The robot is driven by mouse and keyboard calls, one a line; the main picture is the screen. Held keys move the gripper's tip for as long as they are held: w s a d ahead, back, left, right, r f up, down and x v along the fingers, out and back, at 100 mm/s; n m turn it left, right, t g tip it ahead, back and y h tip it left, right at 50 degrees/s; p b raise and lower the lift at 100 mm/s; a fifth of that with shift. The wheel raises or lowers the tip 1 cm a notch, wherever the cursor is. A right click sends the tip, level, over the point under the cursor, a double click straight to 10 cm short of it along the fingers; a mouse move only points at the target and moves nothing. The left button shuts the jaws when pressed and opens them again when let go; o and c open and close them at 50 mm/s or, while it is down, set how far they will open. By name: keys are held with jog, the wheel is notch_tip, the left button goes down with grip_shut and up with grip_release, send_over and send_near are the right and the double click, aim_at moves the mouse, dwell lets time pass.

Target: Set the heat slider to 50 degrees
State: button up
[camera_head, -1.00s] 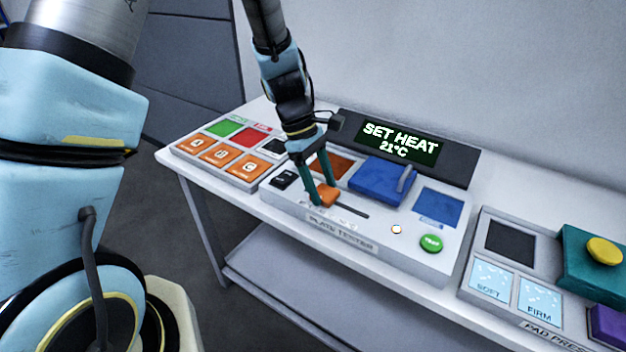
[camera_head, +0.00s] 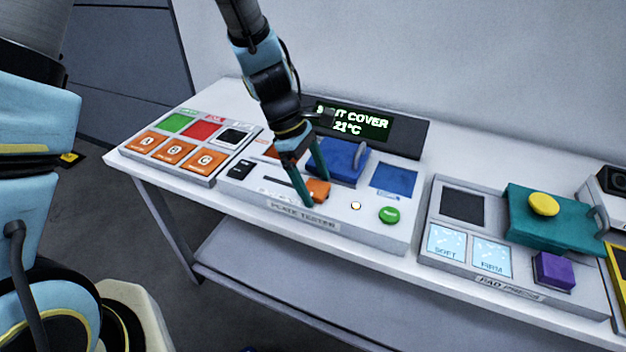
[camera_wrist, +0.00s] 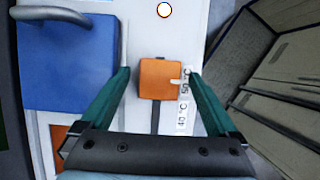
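The orange slider knob (camera_head: 318,188) sits at the right end of its slot on the plate tester (camera_head: 345,230). In the wrist view the knob (camera_wrist: 158,78) has its white pointer beside the 50 °C label (camera_wrist: 187,83); the 40 °C label (camera_wrist: 182,118) lies nearer my gripper's palm. My gripper (camera_wrist: 159,72) is open, with one teal finger on each side of the knob and gaps showing on both sides. In the head view my gripper (camera_head: 315,189) is low over the knob. The display (camera_head: 352,121) reads "...T COVER" and 21°C, its first letters partly hidden by my wrist.
A blue cover (camera_head: 337,158) with a handle lies behind the slot. A lit lamp (camera_head: 355,206) and green button (camera_head: 389,215) are to the right. An orange button panel (camera_head: 175,152) stands left, and the pad press (camera_head: 450,222) stands right.

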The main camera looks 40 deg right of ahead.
jog(key=shift+w, duration=0.1)
jog(key=b+v, duration=0.1)
jog(key=v, duration=0.9)
jog(key=shift+r, duration=0.35)
jog(key=shift+a, duration=0.1)
jog(key=w+a+m+t, duration=0.1)
jog(key=w+a, duration=0.3)
jog(key=a, duration=0.3)
jog(key=w+a+m+t, duration=0.1)
jog(key=w+a+t, duration=0.1)
jog(key=w+a, duration=0.4)
jog(key=a+m+t+y, duration=0.2)
jog(key=a+m, duration=0.3)
jog(key=a, duration=1.7)
jog(key=shift+s+a+r+t, duration=0.2)
jog(key=shift+a+r+t, duration=0.1)
jog(key=shift+a, duration=0.05)
